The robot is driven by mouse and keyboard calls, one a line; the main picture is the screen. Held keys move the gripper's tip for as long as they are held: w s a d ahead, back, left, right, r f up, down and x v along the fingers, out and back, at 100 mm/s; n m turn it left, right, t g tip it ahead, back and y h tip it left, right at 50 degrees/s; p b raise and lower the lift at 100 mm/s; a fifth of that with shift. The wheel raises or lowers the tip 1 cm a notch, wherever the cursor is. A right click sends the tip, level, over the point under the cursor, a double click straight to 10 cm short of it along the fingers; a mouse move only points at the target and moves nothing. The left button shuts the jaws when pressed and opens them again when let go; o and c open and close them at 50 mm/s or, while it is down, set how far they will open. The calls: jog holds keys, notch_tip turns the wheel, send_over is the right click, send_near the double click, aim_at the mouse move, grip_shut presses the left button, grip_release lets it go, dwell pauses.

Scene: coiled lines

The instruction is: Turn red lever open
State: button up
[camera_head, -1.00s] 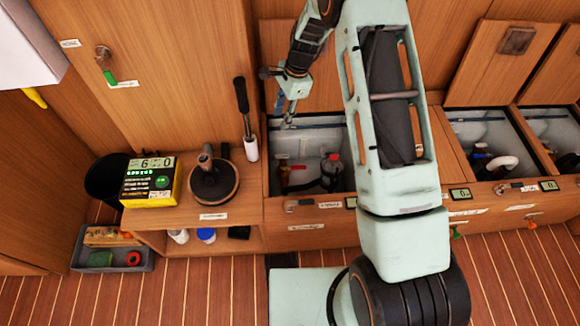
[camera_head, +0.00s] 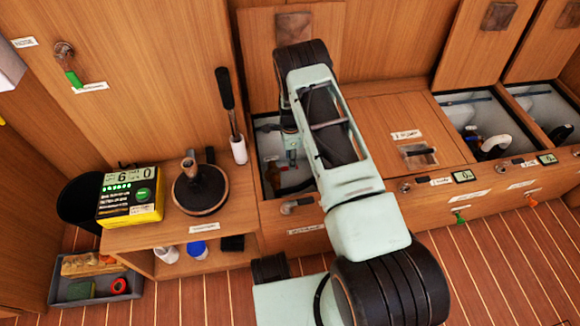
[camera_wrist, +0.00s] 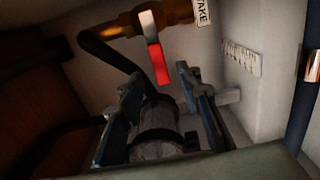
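The red lever (camera_wrist: 159,63) shows in the wrist view, with a pale upper end at a brass valve (camera_wrist: 174,14) on a pipe. It hangs down, slightly tilted. My gripper (camera_wrist: 159,78) is open, one finger on each side of the picture's middle. The lever's lower end appears in the gap between the fingertips; I cannot tell whether it is between them in depth or beyond them. Nothing is held. In the head view my gripper is down inside the left open locker (camera_head: 262,122), partly hidden by my arm, and I cannot make out the lever there.
A dark cylinder (camera_wrist: 155,135) lies behind and below the fingers. A dark hose (camera_wrist: 100,50) and the pale locker wall (camera_wrist: 245,95) are close by. In the head view, a closed hatch (camera_head: 385,110) is right of the locker; a black-handled tool (camera_head: 228,100) stands at its left.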

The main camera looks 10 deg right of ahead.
aim_at(285, 169)
jog(key=shift+f+b, duration=0.4)
jog(key=shift+f, duration=1.4)
grip_shut()
